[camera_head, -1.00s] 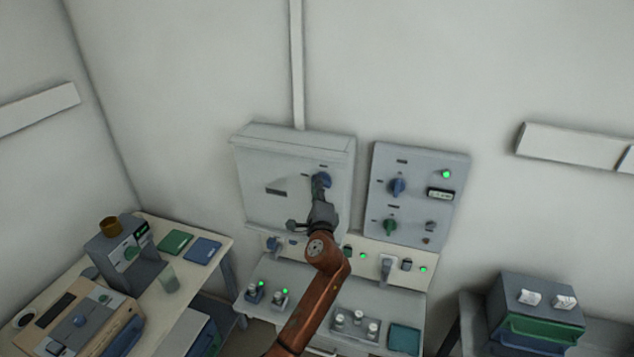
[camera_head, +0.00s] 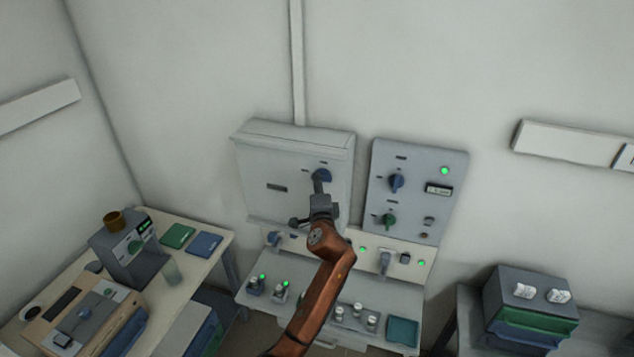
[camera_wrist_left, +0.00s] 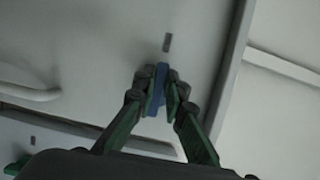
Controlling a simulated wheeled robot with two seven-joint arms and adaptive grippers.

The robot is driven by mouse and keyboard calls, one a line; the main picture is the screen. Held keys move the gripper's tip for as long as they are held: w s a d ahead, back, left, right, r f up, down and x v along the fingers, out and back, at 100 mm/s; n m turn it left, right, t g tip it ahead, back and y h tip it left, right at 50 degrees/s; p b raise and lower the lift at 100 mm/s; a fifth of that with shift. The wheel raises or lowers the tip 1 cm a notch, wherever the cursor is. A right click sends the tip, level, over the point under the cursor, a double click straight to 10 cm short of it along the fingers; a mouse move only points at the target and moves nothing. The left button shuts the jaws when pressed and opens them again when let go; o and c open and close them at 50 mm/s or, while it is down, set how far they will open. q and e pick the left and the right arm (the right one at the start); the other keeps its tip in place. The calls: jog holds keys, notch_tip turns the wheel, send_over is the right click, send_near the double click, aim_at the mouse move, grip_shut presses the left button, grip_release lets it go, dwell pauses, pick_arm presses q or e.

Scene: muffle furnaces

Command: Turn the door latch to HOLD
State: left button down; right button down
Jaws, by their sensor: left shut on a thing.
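The door latch is a blue knob (camera_head: 322,175) on the upper right of a grey cabinet door (camera_head: 262,200) in the head view. In the left wrist view the same blue latch (camera_wrist_left: 157,92) stands between the dark fingertips. My left gripper (camera_head: 320,185) comes up from below and is shut on the latch; it also shows in the left wrist view (camera_wrist_left: 160,90), with a finger on each side. The fingers cover part of the latch in the head view. Its label lettering is too small to read. My right gripper is not in view.
A grey panel (camera_head: 428,160) with a blue knob, a green knob and a green light stands right of the cabinet. Below is a bench (camera_head: 385,290) with switches and small jars. A side table (camera_head: 205,270) stands left, stacked trays (camera_head: 530,310) at right.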

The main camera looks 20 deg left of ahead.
pick_arm(q)
jog(key=c, duration=2)
grip_release()
jog(key=shift+a, duration=0.1)
jog(key=shift+s, duration=0.1)
jog(key=v, duration=1.2)
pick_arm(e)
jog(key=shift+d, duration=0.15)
